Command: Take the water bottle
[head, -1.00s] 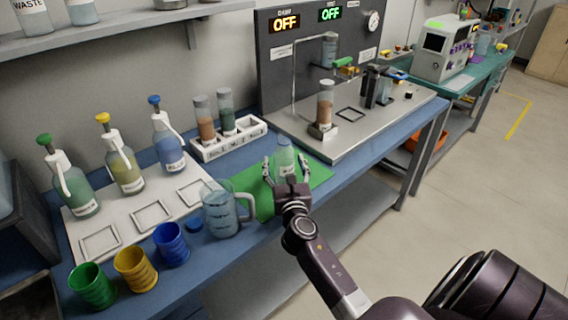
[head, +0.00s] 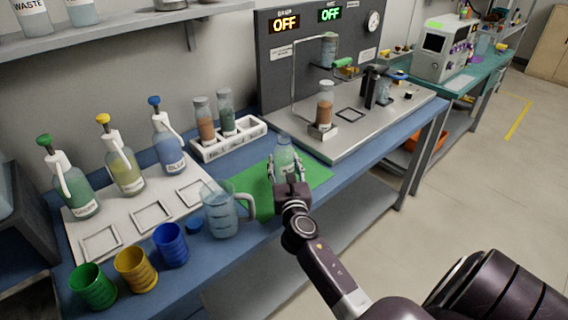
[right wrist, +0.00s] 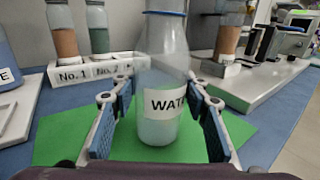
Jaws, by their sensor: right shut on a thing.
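The water bottle (head: 284,156) is a clear bottle with pale liquid, upright on the green mat (head: 317,176). In the right wrist view the bottle (right wrist: 161,70) shows a white label reading "WAT" and a blue ring at its neck; its top is cut off. My right gripper (head: 287,172) has its fingers on both sides of the bottle and is shut on it. In the right wrist view the gripper's blue pads (right wrist: 158,122) flank the bottle's lower body. My left gripper is not in view.
A white rack (head: 229,142) with two tubes is behind. A metal platform (head: 375,118) lies to the right.

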